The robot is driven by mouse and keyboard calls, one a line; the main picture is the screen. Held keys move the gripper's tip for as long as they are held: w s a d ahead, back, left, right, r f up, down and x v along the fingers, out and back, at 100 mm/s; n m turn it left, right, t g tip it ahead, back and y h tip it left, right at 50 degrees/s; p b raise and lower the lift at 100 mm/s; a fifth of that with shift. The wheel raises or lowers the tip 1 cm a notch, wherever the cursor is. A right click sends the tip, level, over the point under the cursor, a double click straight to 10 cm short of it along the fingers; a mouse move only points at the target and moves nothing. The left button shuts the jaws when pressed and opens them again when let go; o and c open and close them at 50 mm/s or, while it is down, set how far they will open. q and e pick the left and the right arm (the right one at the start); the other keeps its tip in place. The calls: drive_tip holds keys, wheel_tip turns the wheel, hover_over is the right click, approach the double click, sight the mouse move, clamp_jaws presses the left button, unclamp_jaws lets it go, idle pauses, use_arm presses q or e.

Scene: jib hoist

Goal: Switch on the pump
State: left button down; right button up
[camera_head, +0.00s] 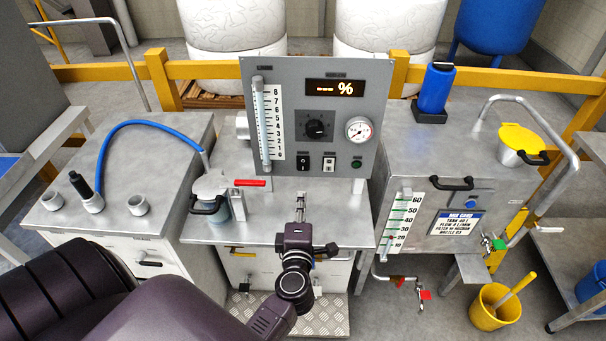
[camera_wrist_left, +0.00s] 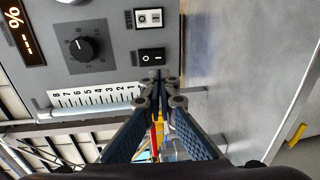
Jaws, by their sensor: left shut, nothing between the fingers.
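The grey control panel (camera_head: 285,120) stands on the metal bench. Low on its face are a black rocker switch (camera_head: 303,163) and a white rocker switch (camera_head: 328,164), side by side. In the left wrist view the black switch (camera_wrist_left: 152,56) carries I and O marks; the label by the white switch (camera_wrist_left: 148,18) seems to read STIR. The black switch's label is not readable. My left gripper (camera_head: 300,203) is shut and empty, below and in front of the switches. In the wrist view its fingertips (camera_wrist_left: 159,82) appear close to the black switch; contact cannot be told. My right gripper is out of view.
The panel also has a dial (camera_head: 316,126), a gauge (camera_head: 359,130), a green button (camera_head: 356,163) and a display (camera_head: 336,88) showing dashes and %. A lidded jar (camera_head: 212,190) with a red-handled valve (camera_head: 250,183) stands left of my gripper. A tank (camera_head: 425,160) stands right.

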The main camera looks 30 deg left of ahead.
sight(303, 169)
use_arm(q)
drive_tip(key=x, duration=1)
drive_tip(key=shift+w+a+p, duration=0.15)
drive_tip(key=shift+p, duration=0.2)
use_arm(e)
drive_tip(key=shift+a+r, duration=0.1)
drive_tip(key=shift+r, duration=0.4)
use_arm(q)
drive_tip(key=shift+w, duration=0.1)
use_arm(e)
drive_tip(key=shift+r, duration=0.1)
